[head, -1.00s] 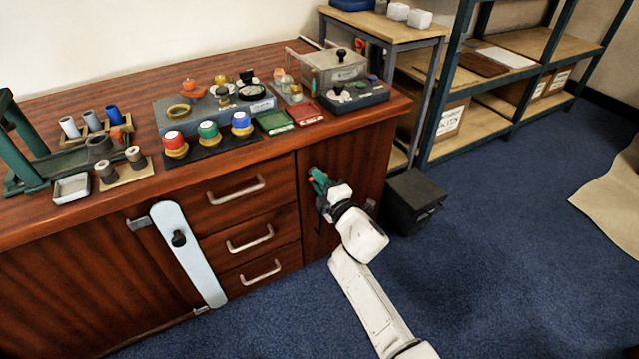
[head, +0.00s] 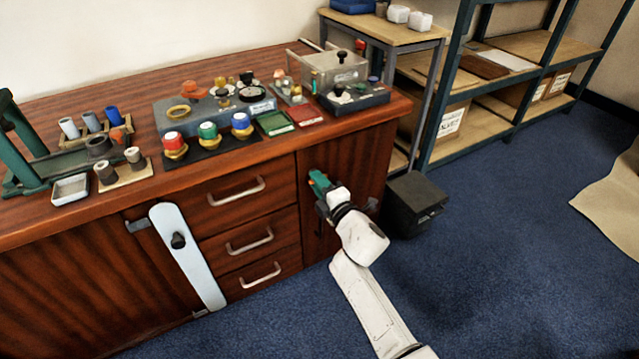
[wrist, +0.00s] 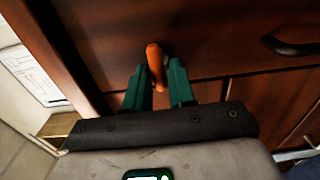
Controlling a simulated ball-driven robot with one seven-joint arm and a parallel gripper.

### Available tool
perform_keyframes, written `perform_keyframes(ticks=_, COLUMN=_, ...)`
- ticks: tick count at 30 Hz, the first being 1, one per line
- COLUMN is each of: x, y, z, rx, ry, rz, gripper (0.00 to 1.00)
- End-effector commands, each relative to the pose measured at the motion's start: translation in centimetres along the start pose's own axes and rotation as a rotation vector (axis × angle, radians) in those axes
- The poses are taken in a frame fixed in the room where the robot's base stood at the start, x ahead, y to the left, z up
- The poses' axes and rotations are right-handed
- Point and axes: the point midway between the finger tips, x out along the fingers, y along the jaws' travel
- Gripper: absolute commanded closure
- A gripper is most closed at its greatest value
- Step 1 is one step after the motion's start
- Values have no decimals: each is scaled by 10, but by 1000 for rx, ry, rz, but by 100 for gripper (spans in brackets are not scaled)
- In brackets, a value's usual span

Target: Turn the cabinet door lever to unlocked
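The orange lever (wrist: 156,66) sticks out from the dark red-brown cabinet door (wrist: 210,40) in the wrist view. My gripper (wrist: 160,82) has its two green fingers on either side of the lever, with a narrow gap showing between them and it. The fingers look open around the lever, not clamped on it. In the head view my gripper (head: 319,183) is at the front of the right-hand cabinet door (head: 365,165), and the fingers and wrist hide the lever.
Three drawers with metal handles (head: 236,192) are left of the door. A black box (head: 414,204) stands on the floor just right of the cabinet. The benchtop (head: 245,150) holds several coloured parts.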

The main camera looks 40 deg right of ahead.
Motion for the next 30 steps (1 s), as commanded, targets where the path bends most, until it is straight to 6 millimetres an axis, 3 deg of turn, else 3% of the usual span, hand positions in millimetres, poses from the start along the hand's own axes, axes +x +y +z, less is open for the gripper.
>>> perform_keyframes(ticks=5, x=0, y=0, z=0, rx=2, ry=-1, rz=1, gripper=60)
perform_keyframes(ticks=14, x=-4, y=1, z=1, rx=3, ry=-1, rz=1, gripper=60)
perform_keyframes(ticks=17, x=-13, y=1, z=0, rx=3, ry=-1, rz=0, gripper=60)
perform_keyframes(ticks=30, x=-89, y=0, z=0, rx=2, ry=-1, rz=0, gripper=60)
